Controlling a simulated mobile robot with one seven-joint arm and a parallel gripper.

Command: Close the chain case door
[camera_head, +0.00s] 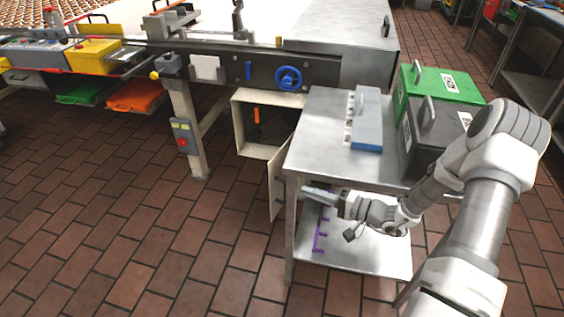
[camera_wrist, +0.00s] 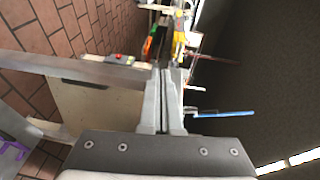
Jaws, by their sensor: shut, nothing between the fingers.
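The chain case (camera_head: 262,150) is a cream box under the conveyor machine, with an orange item and dark parts inside. Its cream door (camera_head: 276,192) stands open, swung out toward the steel table's left front leg. My gripper (camera_head: 308,191) is shut and empty, just right of that leg and below the tabletop, close to the door. In the wrist view the shut fingers (camera_wrist: 163,85) point ahead, and a beige panel that looks like the door (camera_wrist: 100,108) lies to their left. I cannot tell whether they touch it.
The steel table (camera_head: 315,150) has a lower shelf (camera_head: 365,255) with a purple item (camera_head: 319,230) on it. A grey-blue block (camera_head: 366,125), a green case (camera_head: 445,85) and a dark case (camera_head: 432,135) stand on top. The brick floor at the left is clear.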

